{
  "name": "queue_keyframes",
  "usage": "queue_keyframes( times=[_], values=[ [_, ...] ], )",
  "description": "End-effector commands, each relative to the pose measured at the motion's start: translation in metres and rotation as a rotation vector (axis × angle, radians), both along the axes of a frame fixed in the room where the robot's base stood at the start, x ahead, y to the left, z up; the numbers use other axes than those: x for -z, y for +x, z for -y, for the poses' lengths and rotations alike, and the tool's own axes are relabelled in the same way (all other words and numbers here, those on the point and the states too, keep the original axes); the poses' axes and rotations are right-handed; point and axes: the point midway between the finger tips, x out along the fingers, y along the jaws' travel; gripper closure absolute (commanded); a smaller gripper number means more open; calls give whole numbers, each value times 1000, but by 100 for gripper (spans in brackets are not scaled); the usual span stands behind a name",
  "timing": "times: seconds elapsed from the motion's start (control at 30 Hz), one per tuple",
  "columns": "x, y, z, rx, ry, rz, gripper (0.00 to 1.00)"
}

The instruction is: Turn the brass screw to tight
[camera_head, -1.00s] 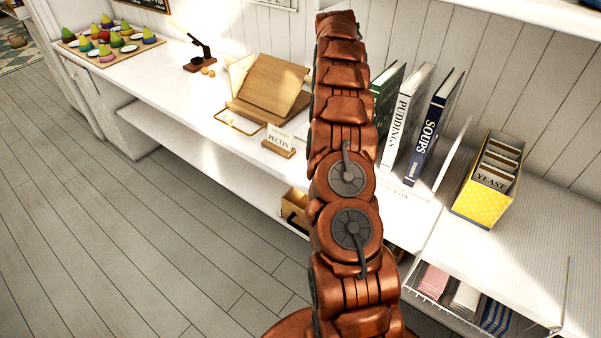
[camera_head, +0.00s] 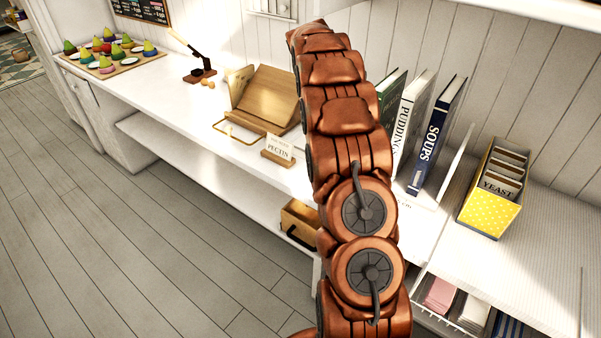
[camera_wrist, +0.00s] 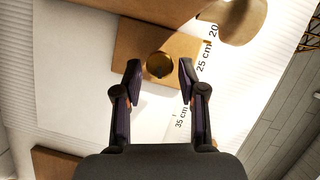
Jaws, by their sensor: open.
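The brass screw (camera_wrist: 159,65) shows in the wrist view as a round, dark gold head against a brown wooden block (camera_wrist: 128,43). My gripper (camera_wrist: 160,76) is open, with one dark finger left of the screw and one right of it. Gaps show between both fingers and the screw; I cannot tell the height between them. In the head view my arm covers the middle of the scene, and neither the screw nor my gripper can be made out.
A white strip with centimetre marks (camera_wrist: 204,57) runs beside the block. A rounded tan object (camera_wrist: 235,20) is close at upper right. In the head view, books (camera_head: 432,140), a yellow card box (camera_head: 491,195), a wooden stand (camera_head: 266,98) and a pectin sign (camera_head: 279,150) are on the white shelving.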

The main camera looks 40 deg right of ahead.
Motion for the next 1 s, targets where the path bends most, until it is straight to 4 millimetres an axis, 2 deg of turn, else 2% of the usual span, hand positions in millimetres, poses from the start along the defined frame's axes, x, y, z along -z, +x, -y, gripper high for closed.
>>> queue_keyframes(
  times=[1.0],
  values=[
    [1,-10,-5,-880,0,0,59]
  ],
)
